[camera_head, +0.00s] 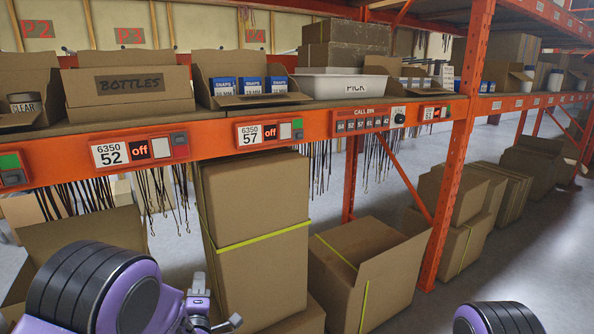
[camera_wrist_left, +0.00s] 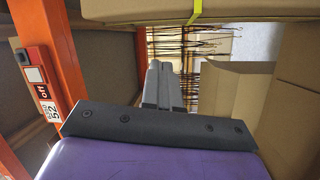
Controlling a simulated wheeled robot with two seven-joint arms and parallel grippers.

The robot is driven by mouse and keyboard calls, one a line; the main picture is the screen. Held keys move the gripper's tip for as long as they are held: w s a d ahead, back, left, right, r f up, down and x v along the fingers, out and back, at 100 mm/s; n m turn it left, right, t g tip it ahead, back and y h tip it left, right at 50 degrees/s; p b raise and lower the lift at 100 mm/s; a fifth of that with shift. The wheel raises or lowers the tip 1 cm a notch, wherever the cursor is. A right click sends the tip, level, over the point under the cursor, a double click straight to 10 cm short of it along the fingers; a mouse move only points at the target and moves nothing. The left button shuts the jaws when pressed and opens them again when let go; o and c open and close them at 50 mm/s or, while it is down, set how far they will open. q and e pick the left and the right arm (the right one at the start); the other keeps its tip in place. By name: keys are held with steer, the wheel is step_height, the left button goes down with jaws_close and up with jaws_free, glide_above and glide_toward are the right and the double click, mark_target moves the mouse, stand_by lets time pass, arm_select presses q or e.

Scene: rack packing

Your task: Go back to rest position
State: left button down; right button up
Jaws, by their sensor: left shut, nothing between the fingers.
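My left arm, purple with black rings, comes in at the bottom left of the head view. Its grey gripper (camera_head: 200,290) shows small at the bottom edge, in front of and below the shelf, near a tall carton. In the left wrist view the gripper's two grey fingers (camera_wrist_left: 164,84) lie together, shut and empty. Only a purple and black part of my right arm shows at the bottom right of the head view. My right gripper is out of view.
An orange rack beam (camera_head: 215,138) carries a BOTTLES box (camera_head: 128,100), a box of blue SNAPS packs (camera_head: 250,98) and a white PICK bin (camera_head: 345,86). Below stand a tall carton (camera_head: 255,210) and an open carton (camera_head: 350,270). Bare floor (camera_head: 525,255) lies at the right.

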arm_select(q)
steer(key=s+a+f+m+g, duration=0.1)
steer(key=s+f+m+g, duration=0.2)
steer(key=s+f, duration=0.3)
steer(key=s+a+f+m+g, duration=0.2)
steer(key=s+f+m, duration=0.1)
steer(key=f, duration=0.5)
steer(key=s+a+f+m+g, duration=0.1)
steer(key=s+f+g, duration=0.4)
steer(key=s, duration=1.1)
steer(key=s+a+f+m+g+h, duration=0.1)
steer(key=s+f+m+g, duration=0.3)
steer(key=s+f, duration=0.5)
steer(key=s+g, duration=0.1)
steer(key=s, duration=0.6)
steer(key=shift+f+g, duration=0.2)
steer(key=shift+g, duration=0.1)
